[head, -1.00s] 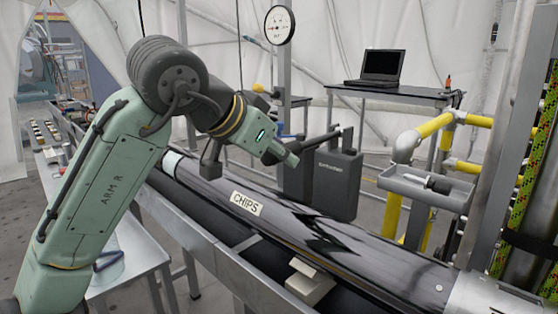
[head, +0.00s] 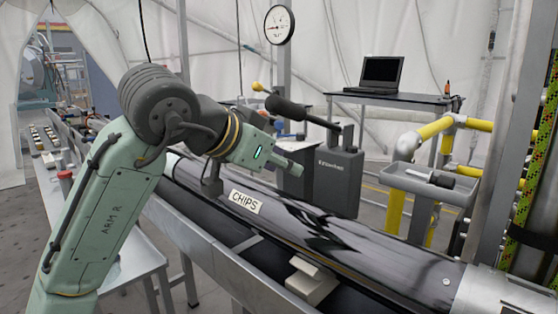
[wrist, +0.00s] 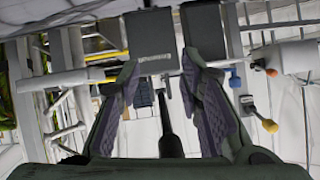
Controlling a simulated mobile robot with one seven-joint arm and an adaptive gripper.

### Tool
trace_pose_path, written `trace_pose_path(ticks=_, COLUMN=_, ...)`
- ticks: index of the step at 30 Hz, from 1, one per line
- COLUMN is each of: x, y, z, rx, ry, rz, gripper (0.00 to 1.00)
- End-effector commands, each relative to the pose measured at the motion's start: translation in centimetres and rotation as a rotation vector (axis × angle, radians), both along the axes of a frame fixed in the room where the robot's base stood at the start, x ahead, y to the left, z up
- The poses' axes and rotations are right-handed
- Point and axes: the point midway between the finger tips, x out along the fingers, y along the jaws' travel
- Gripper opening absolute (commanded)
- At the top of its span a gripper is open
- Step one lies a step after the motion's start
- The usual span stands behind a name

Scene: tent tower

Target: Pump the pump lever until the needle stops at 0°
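The pump is a dark grey box (head: 338,182) beside the black pipe. Its black pump lever (head: 287,107) slants up and left from a post on top, its thick grip end raised. My gripper (head: 300,170) is below the grip, left of the pump box. In the wrist view my gripper (wrist: 168,105) is open, fingers spread wide; the dark lever grip (wrist: 171,140) shows between them with gaps on both sides, not held. The round white gauge (head: 279,24) hangs on a post at the back; its needle seems to point left, but its reading is too small to tell.
A long black pipe labelled CHIPS (head: 246,202) runs below my gripper. A table with a laptop (head: 381,73) stands behind. Yellow-and-grey railings (head: 405,150) and a grey tray (head: 428,183) are at the right. A yellow-ended valve handle (head: 259,87) is behind the lever.

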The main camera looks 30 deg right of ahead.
Motion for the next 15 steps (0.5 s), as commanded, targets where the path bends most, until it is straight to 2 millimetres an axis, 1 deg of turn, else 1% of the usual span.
trace_pose_path(ticks=1, x=0.02, y=0.01, z=0.03, rx=-0.001, ry=0.0, rz=0.001, gripper=0.38)
trace_pose_path(ticks=3, x=0.04, y=0.01, z=0.07, rx=-0.002, ry=0.0, rz=0.001, gripper=0.43)
trace_pose_path(ticks=4, x=0.04, y=0.03, z=0.09, rx=-0.002, ry=-0.001, rz=0.002, gripper=0.44)
trace_pose_path(ticks=12, x=0.07, y=0.09, z=0.21, rx=-0.004, ry=-0.001, rz=0.003, gripper=0.44)
trace_pose_path(ticks=15, x=-0.11, y=0.53, z=0.54, rx=-0.006, ry=-0.003, rz=0.004, gripper=0.44)
